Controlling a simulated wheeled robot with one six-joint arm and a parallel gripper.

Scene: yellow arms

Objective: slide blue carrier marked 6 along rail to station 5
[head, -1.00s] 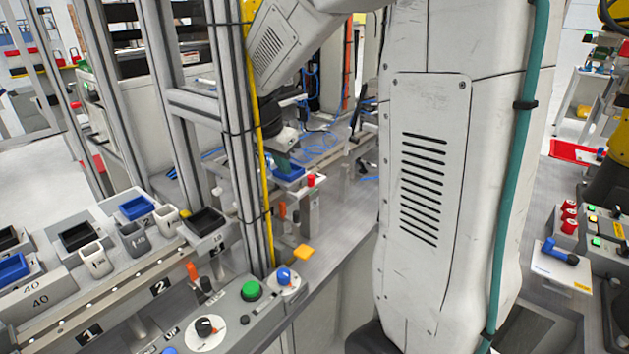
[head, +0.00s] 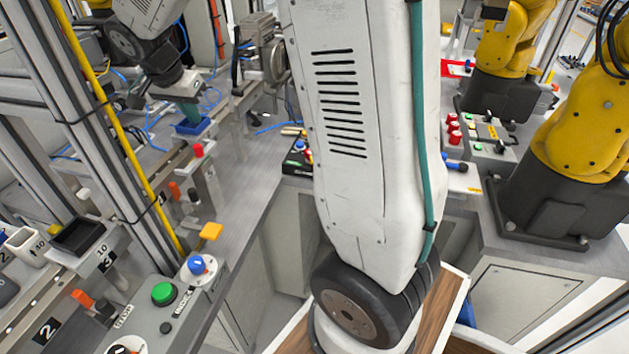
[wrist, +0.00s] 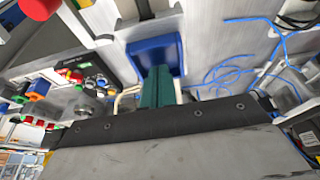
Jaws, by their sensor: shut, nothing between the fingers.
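A blue carrier (head: 193,127) sits at the upper left of the head view, beyond the aluminium posts. It also shows in the wrist view (wrist: 150,48) as a blue open-topped tray. I cannot read its number. My gripper (head: 189,113) points down over it with teal fingers. In the wrist view the closed teal fingers (wrist: 160,72) reach to the carrier's tray, apparently at or inside its near part; contact is unclear. Nothing is held between them. The rail beneath this carrier is mostly hidden, and I cannot make out a station 5 mark.
A black carrier marked 10 (head: 78,236) stands at the left. A post with a yellow cable (head: 125,150) stands left of my arm. A bracket with a red knob (head: 197,150) is near the blue carrier. A green button panel (head: 164,293) and yellow arms (head: 590,130) flank me.

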